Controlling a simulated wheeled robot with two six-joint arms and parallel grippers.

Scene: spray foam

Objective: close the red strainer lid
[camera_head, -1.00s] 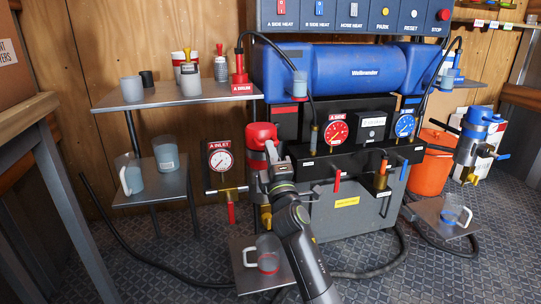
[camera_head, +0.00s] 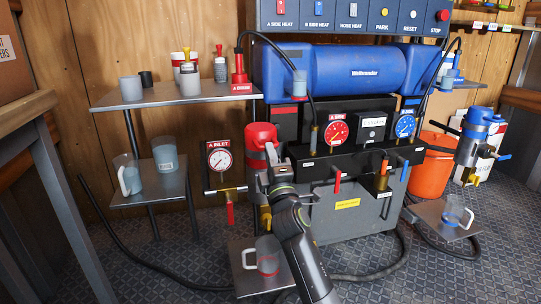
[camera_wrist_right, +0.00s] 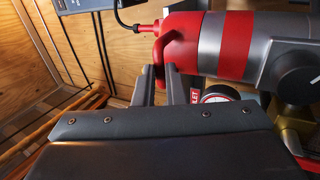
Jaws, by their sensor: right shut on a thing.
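The red strainer lid (camera_head: 260,134) sits at the top of the grey strainer body, left of the blue machine. In the right wrist view, the red lid (camera_wrist_right: 182,45) meets the grey strainer body (camera_wrist_right: 267,45), which has a red band. A red handle (camera_wrist_right: 161,52) curves off the lid. My right gripper (camera_head: 270,152) is at the lid's front right side. In the right wrist view, its fingers (camera_wrist_right: 159,84) are shut on the lid's handle. The gripper hides part of the strainer in the head view. My left gripper is not in view.
The A inlet gauge (camera_head: 219,158) and a brass valve with a red handle (camera_head: 230,212) are just left of the strainer. A shelf (camera_head: 165,97) with cups is at upper left. A low tray (camera_head: 247,284) with a cup is below. The blue strainer (camera_head: 479,130) is far right.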

